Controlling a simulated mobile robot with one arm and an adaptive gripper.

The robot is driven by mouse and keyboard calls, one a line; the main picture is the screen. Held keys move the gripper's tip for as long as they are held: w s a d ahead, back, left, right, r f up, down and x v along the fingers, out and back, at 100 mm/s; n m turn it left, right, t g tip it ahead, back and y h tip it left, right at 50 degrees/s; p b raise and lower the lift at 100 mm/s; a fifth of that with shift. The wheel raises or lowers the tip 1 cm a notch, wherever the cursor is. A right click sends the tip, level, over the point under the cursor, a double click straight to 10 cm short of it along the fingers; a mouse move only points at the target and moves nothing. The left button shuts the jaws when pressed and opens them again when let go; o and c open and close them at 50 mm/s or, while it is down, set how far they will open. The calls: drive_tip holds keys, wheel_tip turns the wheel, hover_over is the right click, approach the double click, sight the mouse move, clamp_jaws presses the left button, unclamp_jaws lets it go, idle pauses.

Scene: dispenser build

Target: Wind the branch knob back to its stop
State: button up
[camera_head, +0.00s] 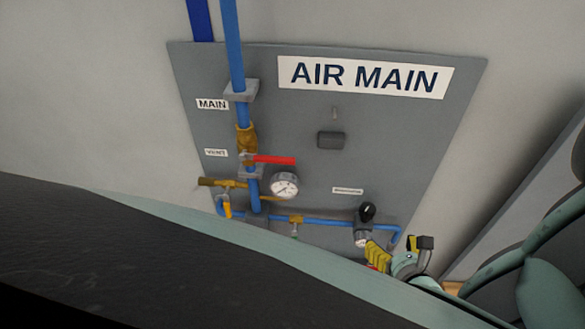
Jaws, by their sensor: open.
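A black knob (367,210) stands up from a grey fitting on the blue branch pipe (325,223), low on the right of the panel. I take it for the branch knob; the small label (348,190) above it is too small to read. A small round gauge (361,240) sits just under it. My gripper (401,246) is open, below and right of the knob and apart from it. Part of it is hard to make out against the yellow ribbed part (378,254) beside it. How far the knob is wound cannot be seen.
The grey panel (430,120) carries an AIR MAIN sign (364,77). On its left are a red lever (274,160), a larger gauge (284,185) and a yellow vent lever (227,207). My own body covers the lower foreground.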

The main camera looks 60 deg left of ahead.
sight(371, 214)
drive_tip(key=b+x, duration=0.3)
drive_tip(key=x, duration=0.4)
drive_tip(key=b+x, duration=0.3)
drive_tip(key=x, duration=0.4)
drive_tip(key=shift+a+f+b, duration=0.25)
drive_tip(key=shift+f+b, duration=0.15)
drive_tip(key=shift+w+a, duration=0.3)
drive_tip(key=shift+a, duration=0.2)
drive_tip(key=shift+o, duration=0.2)
drive_tip(key=shift+d, duration=0.15)
drive_tip(key=c, duration=1.2)
drive_tip(key=shift+w+f, duration=0.1)
drive_tip(key=shift+g, duration=0.3)
